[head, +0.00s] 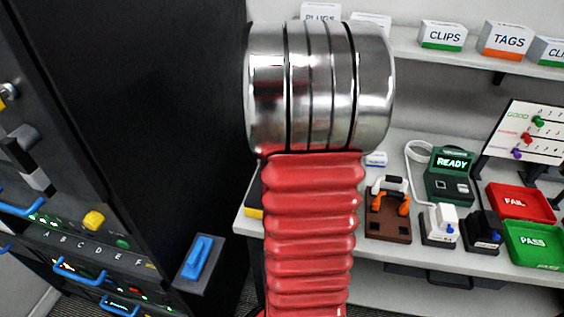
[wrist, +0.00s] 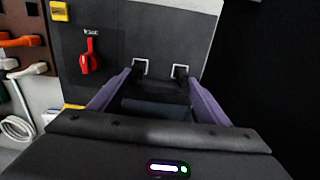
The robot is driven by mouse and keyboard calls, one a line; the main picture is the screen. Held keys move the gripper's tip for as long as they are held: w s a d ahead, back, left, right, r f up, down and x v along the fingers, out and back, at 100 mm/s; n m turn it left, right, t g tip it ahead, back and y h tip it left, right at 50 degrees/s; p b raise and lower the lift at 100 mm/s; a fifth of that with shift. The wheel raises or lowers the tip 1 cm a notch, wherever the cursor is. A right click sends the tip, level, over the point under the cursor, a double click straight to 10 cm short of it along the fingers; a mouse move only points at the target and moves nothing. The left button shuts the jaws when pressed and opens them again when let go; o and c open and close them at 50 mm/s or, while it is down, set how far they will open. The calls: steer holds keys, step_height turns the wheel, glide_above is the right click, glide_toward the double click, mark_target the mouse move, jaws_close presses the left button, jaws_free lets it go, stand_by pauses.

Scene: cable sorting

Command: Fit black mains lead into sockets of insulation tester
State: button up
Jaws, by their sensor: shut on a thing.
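The green tester (head: 449,187) with a lit READY screen stands on the bench in the head view, with two small socket-like fittings on its front. A black plug-like block (head: 485,230) with a blue knob sits in front of it; I cannot tell whether this is the mains lead. My gripper (wrist: 160,82) shows in the wrist view with two purple fingers around something dark, partly hidden by its own body. I cannot tell what that dark thing is. The fingertips lie by two metal brackets on a dark panel (wrist: 112,30). My arm hides the gripper in the head view.
A red lever (wrist: 90,58) and a yellow block (wrist: 59,11) are on the panel. The bench also holds a brown tool rack (head: 388,226), a white plug block (head: 440,222), a red FAIL tray (head: 520,216) and a green PASS tray (head: 535,258). A black cabinet stands left.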

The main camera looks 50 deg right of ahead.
steer(key=shift+f, duration=0.4)
stand_by(0.8)
steer(key=o, duration=1.2)
steer(key=shift+o, duration=1)
steer(key=shift+w, duration=0.1)
steer(key=shift+r, duration=4)
